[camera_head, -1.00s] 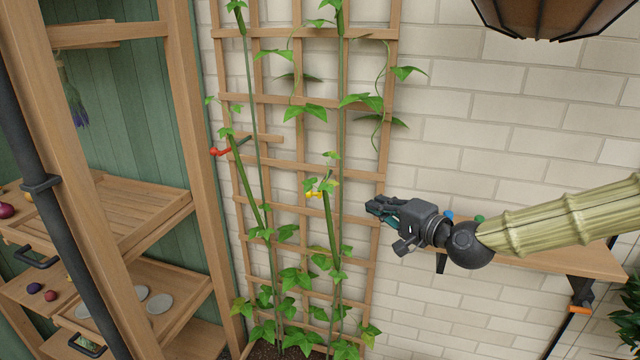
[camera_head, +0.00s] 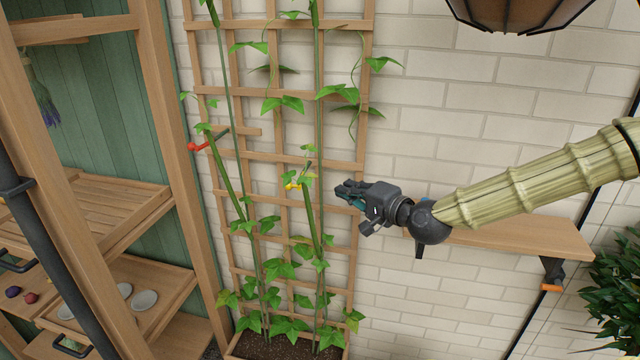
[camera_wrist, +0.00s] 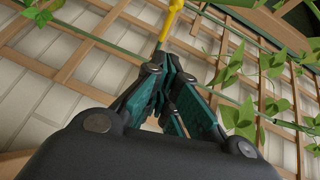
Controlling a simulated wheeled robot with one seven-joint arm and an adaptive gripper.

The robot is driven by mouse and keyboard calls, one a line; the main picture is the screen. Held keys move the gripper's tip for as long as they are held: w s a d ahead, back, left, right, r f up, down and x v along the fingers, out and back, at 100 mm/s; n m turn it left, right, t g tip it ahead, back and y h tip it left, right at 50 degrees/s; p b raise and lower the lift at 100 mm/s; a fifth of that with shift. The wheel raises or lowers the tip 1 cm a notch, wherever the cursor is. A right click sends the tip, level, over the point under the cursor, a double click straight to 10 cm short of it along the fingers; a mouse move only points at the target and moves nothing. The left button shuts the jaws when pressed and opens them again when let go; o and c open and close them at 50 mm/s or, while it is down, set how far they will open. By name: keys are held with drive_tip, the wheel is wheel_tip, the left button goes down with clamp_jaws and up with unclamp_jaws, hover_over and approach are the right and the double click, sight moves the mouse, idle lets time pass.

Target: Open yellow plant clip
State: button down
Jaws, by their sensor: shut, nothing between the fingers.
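The yellow plant clip (camera_head: 293,182) sits on a green stem at the middle of the wooden trellis (camera_head: 287,107), partly hidden by leaves. In the wrist view the yellow clip (camera_wrist: 172,18) shows at the top, just beyond my fingertips, with a thin green stem near it. My gripper (camera_head: 343,192) is to the right of the clip, pointing left, with a gap between them. In the wrist view my gripper (camera_wrist: 163,62) has its fingers together with nothing between them. Whether the clip is open or shut is too small to tell.
A red clip (camera_head: 200,147) is on another stem to the left. A planter of soil (camera_head: 275,347) stands below the trellis. A wooden shelf (camera_head: 510,236) is on the brick wall at right, a lamp (camera_head: 530,12) hangs above, and shelving (camera_head: 110,200) stands at left.

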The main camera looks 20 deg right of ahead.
drive_tip(key=w+a+f+p, duration=0.1)
drive_tip(key=w+a+p, duration=0.2)
drive_tip(key=w+a, duration=0.2)
drive_tip(key=shift+p+x, duration=0.35)
drive_tip(key=shift+x, duration=0.9)
drive_tip(key=shift+a+f+b, duration=0.1)
drive_tip(key=shift+f+b, duration=0.1)
drive_tip(key=shift+b, duration=0.1)
drive_tip(key=shift+a+r+b, duration=0.1)
drive_tip(key=shift+a+b, duration=0.3)
drive_tip(key=shift+b, duration=0.05)
